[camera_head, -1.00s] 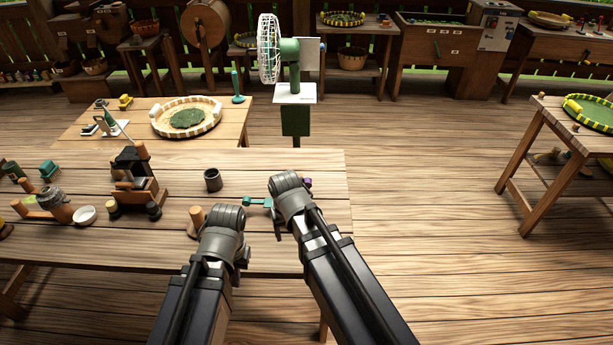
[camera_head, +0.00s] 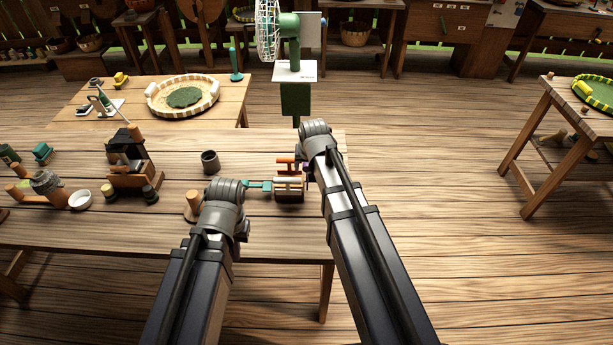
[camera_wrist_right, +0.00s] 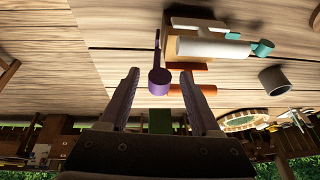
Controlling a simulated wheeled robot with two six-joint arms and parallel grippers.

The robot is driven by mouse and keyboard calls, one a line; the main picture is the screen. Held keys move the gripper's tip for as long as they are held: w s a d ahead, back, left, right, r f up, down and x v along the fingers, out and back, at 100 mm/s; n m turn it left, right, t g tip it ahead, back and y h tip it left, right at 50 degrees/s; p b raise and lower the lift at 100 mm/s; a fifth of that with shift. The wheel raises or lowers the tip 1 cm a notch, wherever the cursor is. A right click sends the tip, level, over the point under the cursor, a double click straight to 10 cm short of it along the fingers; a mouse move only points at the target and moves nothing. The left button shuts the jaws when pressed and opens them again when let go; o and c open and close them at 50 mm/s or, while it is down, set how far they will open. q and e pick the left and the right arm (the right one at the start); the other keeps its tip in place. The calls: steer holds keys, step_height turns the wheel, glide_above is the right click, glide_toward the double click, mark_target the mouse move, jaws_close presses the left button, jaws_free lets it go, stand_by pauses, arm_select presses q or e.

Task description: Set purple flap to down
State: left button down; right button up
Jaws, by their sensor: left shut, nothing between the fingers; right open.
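A small wooden device (camera_head: 289,186) with a white roller and orange bars stands near the right end of the near table. The right wrist view shows the purple flap (camera_wrist_right: 158,82) as a thin bar with a round knob. My right gripper (camera_wrist_right: 160,74) is open, its fingertips either side of the knob with gaps. My left gripper (camera_head: 240,228) is shut and empty, left of the device; its fingers are largely hidden.
A dark cup (camera_head: 210,162), a wooden press-like stand (camera_head: 130,175) and a white bowl (camera_head: 80,200) stand left on the near table (camera_head: 285,240). A fan (camera_head: 288,50) stands behind it. Open floor lies to the right.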

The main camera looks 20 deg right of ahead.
steer(key=b+x, duration=0.3)
steer(key=x, duration=0.1)
steer(key=shift+f, duration=0.25)
jaws_close()
stand_by(0.4)
stand_by(0.8)
